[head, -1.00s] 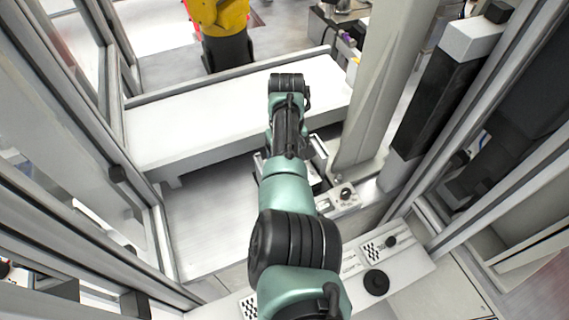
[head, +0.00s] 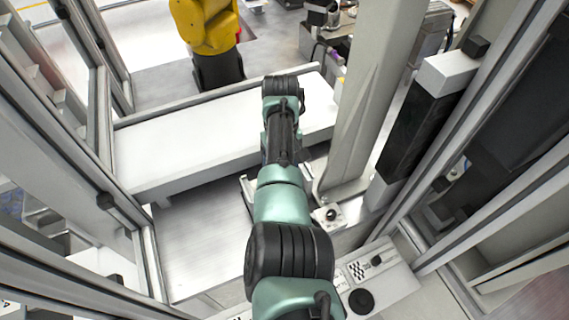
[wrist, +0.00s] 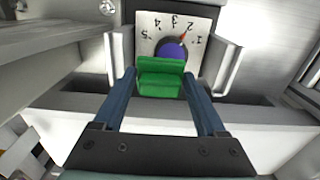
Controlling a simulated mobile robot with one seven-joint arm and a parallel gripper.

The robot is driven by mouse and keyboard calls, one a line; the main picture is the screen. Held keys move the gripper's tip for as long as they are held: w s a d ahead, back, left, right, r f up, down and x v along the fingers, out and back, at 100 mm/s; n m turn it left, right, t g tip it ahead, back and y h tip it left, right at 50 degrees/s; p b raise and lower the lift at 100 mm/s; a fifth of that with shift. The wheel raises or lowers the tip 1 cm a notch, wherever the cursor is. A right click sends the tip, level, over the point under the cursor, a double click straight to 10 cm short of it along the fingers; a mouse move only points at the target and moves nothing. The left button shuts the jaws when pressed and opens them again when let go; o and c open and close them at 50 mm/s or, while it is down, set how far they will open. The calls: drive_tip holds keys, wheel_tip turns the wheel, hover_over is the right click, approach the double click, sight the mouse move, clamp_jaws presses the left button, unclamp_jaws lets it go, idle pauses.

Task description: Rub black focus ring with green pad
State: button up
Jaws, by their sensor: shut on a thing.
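My gripper (wrist: 159,80) is shut on the green pad (wrist: 160,84), which sits between its two blue fingers in the wrist view. Just beyond the pad is a white dial plate (wrist: 148,22) with numbers, a small red pointer and a round knob with a blue-purple face (wrist: 172,50). A black ring (wrist: 172,39) goes around that face. The pad covers the lower part of the knob; whether they touch I cannot tell. In the head view my own arm hides the gripper, pad and ring.
Light metal brackets (wrist: 229,68) flank the dial. In the head view a white bench (head: 190,150) lies beyond, with a yellow robot arm (head: 205,25) behind it. A grey column (head: 365,100) and a control panel (head: 385,285) stand to the right, framed posts to the left.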

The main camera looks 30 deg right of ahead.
drive_tip(key=shift+r+p, duration=1.45)
drive_tip(key=shift+r, duration=0.5)
drive_tip(key=shift+w+f, duration=0.1)
